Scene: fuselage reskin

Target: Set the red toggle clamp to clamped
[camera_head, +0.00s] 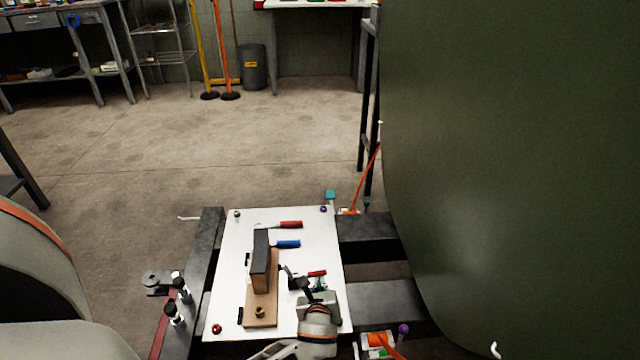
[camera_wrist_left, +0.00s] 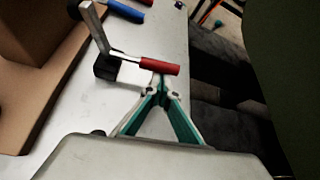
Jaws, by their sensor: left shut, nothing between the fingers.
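The red toggle clamp's red handle (camera_head: 317,273) shows at the right side of the white board (camera_head: 225,290) in the head view. In the left wrist view, the handle (camera_wrist_left: 160,65) points right. A bent metal arm (camera_wrist_left: 97,28) rises tilted from its left end, beside a black block (camera_wrist_left: 105,68). My left gripper (camera_head: 314,284) is shut and empty at the clamp. Its teal fingertips (camera_wrist_left: 162,84) are just below the handle's right half in the wrist view; I cannot tell whether they touch it. My gripper hides part of the clamp in the head view. My right gripper is out of view.
A brown block on a wooden base (camera_head: 262,315) stands left of the clamp. A red-handled tool (camera_head: 291,224) and a blue-handled tool (camera_head: 288,244) lie further back. A large green curved panel (camera_head: 520,150) fills the right side. The floor behind is open.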

